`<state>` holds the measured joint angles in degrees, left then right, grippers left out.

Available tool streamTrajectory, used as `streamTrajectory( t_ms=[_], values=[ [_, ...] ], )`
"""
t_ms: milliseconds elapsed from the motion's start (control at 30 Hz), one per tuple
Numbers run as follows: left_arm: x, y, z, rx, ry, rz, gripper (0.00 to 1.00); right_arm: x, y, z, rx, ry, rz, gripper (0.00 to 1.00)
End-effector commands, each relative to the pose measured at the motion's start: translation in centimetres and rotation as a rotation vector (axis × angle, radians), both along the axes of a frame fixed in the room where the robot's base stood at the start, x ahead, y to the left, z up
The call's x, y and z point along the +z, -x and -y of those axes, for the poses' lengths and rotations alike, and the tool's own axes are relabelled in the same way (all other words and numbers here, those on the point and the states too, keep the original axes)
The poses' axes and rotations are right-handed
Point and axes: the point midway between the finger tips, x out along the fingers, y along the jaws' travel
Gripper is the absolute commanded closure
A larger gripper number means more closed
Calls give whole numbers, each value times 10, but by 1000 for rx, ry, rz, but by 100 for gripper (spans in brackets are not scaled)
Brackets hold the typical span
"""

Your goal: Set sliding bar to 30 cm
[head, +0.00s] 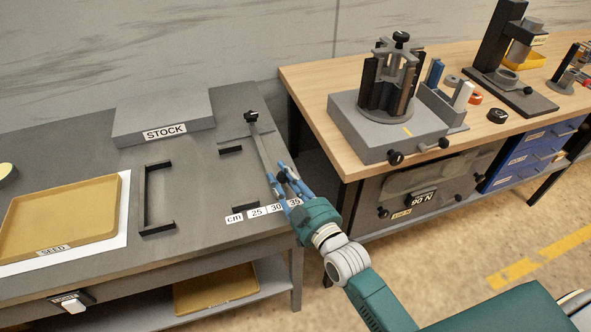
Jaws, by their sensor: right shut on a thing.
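The sliding bar (262,152) is a thin grey strip on the dark grey table. A black knob (251,116) stands at its far end. Its near end runs to my right gripper (281,180), whose blue fingers are shut on it at the table's right side. The scale (257,212) reads cm, 25, 30, 35 from left to right along the near edge. The bar's near end lies close to the 30 and 35 labels; the fingers hide the exact reading. My left gripper is not in view.
A black bracket (148,200) and two short black pieces (245,207) lie left of the bar. A STOCK block (150,112) stands behind; a yellow SEED tray (62,215) lies at left. A wooden bench (310,84) with a clamp fixture (385,125) stands at right.

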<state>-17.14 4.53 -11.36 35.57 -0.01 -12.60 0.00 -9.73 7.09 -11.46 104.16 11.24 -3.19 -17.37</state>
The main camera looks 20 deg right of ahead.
Motion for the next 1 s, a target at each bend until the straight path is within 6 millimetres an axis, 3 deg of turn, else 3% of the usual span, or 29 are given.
streamTrajectory(
  t_ms=[100,367,400,500,833,1000],
  values=[
    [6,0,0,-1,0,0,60,1,1,-13,2,-3,-1,100],
    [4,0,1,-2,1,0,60,0,1,-14,2,1,1,100],
    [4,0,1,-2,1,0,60,0,1,-14,2,0,1,71],
    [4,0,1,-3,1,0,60,0,1,-13,1,0,1,57],
    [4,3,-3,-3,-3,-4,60,0,4,-12,1,0,0,57],
    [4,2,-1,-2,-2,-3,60,-2,28,-7,1,2,-3,57]
  ],
)
